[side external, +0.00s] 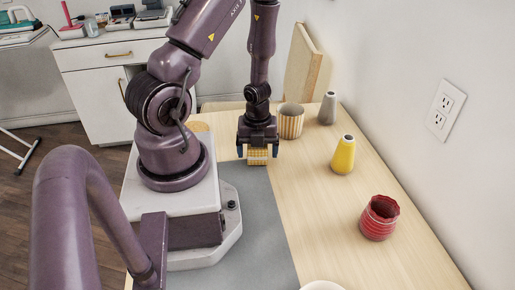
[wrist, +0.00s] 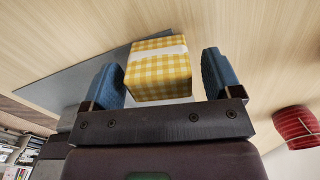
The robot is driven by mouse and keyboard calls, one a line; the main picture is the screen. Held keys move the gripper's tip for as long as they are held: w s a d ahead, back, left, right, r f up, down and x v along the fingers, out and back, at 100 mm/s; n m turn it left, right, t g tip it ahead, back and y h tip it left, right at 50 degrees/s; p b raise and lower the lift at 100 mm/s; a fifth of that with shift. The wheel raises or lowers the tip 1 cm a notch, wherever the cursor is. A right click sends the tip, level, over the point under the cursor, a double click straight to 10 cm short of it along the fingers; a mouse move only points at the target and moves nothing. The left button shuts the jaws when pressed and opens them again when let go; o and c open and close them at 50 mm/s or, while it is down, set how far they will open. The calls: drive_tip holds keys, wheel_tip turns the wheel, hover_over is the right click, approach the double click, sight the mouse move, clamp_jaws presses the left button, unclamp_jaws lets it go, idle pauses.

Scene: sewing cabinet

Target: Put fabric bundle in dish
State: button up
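The fabric bundle (side external: 257,158) is a small yellow-and-white checked block with a pale band around it. It sits on the wooden table by the edge of the grey mat. My gripper (side external: 258,151) points down over it, with one blue finger on each side. In the wrist view the bundle (wrist: 158,82) lies between the fingers of my gripper (wrist: 162,78), which are open, with a clear gap on the right. A white rounded rim, perhaps the dish (side external: 321,286), shows at the bottom edge of the side view, mostly cut off.
A yellow vase (side external: 343,155), a grey vase (side external: 328,107) and a striped round container (side external: 290,121) stand toward the back right. A red ribbed pot (side external: 379,218) stands near the wall. The grey mat (side external: 262,235) and the table between it and the pot are clear.

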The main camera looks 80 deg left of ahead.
idle(0.4)
wheel_tip(320, 180, up, 13)
drive_tip(key=w+d+r+n+t+y, duration=0.2)
drive_tip(key=w+r+n+t+y, duration=0.2)
drive_tip(key=w+r+n+t, duration=0.65)
drive_tip(key=s+d+r+n+g, duration=0.3)
drive_tip(key=d+r+n, duration=0.2)
drive_tip(key=r+n, duration=0.2)
drive_tip(key=shift+s+d+r+g, duration=0.3)
drive_tip(key=shift+d+g, duration=0.05)
drive_tip(key=shift+d, duration=0.05)
drive_tip(key=shift+o, duration=0.5)
drive_tip(key=s+d+r+n+g+h, duration=0.1)
drive_tip(key=s+d+h, duration=0.3)
drive_tip(key=d, duration=0.5)
drive_tip(key=shift+s+d+r+n, duration=0.25)
drive_tip(key=shift+s+r+n, duration=0.1)
drive_tip(key=shift+s+n, duration=0.5)
drive_tip(key=shift+s, duration=0.1)
